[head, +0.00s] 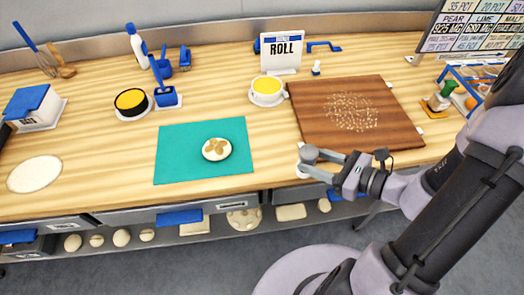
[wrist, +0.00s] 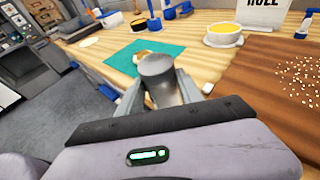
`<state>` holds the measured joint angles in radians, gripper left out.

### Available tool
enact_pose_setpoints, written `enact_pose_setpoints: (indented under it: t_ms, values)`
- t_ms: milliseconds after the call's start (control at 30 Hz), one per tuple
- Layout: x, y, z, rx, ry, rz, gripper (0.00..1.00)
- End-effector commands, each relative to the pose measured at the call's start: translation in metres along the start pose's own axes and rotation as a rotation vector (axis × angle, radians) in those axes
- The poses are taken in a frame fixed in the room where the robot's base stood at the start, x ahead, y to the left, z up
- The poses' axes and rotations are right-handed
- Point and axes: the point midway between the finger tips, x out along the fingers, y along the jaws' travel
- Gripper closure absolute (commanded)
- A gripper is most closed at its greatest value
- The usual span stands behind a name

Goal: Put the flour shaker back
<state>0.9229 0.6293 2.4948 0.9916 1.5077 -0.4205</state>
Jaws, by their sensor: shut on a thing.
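The flour shaker (head: 309,152) is a grey metal cylinder. My gripper (head: 322,158) is shut on it at the front edge of the worktop, just left of the wooden board's near corner. In the wrist view the shaker (wrist: 157,70) stands between the two fingers of my gripper (wrist: 160,90), with its round grey top showing. A small white patch (head: 302,172) lies under or beside the shaker; I cannot tell whether the shaker touches it. The brown wooden board (head: 395,97) carries scattered white flour.
A teal mat (head: 175,160) with a round patterned dough piece (head: 216,149) lies left of the shaker. A yellow-filled bowl (head: 267,89) and the ROLL sign (head: 281,53) stand behind. A rack of stamps (head: 465,92) is at right. Bare wood separates mat and board.

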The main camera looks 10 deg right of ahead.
Motion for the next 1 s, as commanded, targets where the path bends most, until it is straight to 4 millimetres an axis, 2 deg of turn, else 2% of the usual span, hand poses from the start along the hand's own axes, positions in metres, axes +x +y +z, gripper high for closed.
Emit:
enact_pose_setpoints:
  t_ms: [200, 300, 400, 600, 733, 933, 967, 1000]
  values:
    - [0.065, -0.033, 0.010, -0.007, -0.002, 0.008, 1.00]
    - [0.092, -0.050, 0.016, -0.005, -0.002, 0.005, 1.00]
    - [0.110, -0.060, 0.021, -0.004, -0.002, 0.003, 1.00]
    - [0.131, -0.073, 0.026, -0.003, -0.002, 0.002, 1.00]
    - [0.139, -0.072, -0.009, 0.002, 0.000, 0.001, 1.00]
    - [0.139, -0.072, -0.009, 0.000, 0.001, 0.001, 1.00]
    - [0.139, -0.072, -0.009, 0.000, 0.002, 0.002, 0.52]
    - [0.139, -0.072, -0.009, 0.000, 0.001, 0.001, 0.44]
